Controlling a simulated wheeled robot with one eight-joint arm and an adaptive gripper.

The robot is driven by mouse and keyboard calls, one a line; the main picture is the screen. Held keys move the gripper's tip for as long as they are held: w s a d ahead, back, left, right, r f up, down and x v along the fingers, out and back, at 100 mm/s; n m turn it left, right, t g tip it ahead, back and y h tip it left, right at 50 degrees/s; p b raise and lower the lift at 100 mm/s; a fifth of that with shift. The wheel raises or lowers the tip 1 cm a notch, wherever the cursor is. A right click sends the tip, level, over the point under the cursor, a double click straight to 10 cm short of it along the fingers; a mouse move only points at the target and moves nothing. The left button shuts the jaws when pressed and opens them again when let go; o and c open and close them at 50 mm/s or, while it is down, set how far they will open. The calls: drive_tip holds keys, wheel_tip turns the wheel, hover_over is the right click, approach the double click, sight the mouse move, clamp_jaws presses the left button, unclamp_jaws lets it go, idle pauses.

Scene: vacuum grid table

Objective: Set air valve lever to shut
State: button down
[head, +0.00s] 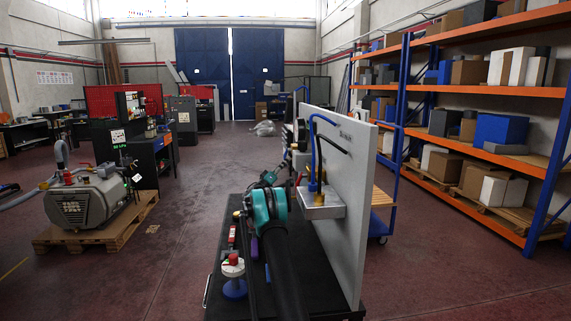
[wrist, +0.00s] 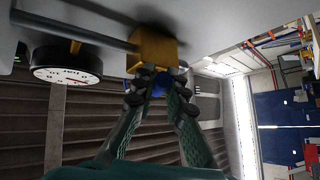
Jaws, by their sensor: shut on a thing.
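In the wrist view, a brass valve body (wrist: 158,46) sits on a grey pipe (wrist: 80,32) along a pale panel. My gripper (wrist: 160,88) is just below it in the picture, its two dark green fingers closed together on a small blue piece (wrist: 161,80) that appears to be the valve lever. Most of the lever is hidden between the fingertips, so its angle cannot be told. A round white-faced gauge (wrist: 68,74) hangs from the pipe to the left. In the head view, my teal and black arm reaches forward along the panel and hides the valve and fingertips.
The grey upright panel (head: 345,170) stands on a black cart top (head: 318,270), to the right of my arm. A blue hose (head: 313,150) loops to a fitting on the panel's ledge (head: 322,208). A red and white device (head: 233,267) stands on the cart's left.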

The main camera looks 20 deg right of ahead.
drive_tip(key=c, duration=1.5)
unclamp_jaws()
drive_tip(key=shift+c, duration=0.2)
drive_tip(key=s+a+f, duration=0.1)
drive_tip(key=s+a, duration=0.1)
drive_tip(key=a, duration=0.5)
drive_tip(key=s+a, duration=0.2)
drive_tip(key=a, duration=0.4)
drive_tip(key=shift+s+a+f, duration=0.25)
drive_tip(key=shift+a+f, duration=0.1)
drive_tip(key=shift+a, duration=0.05)
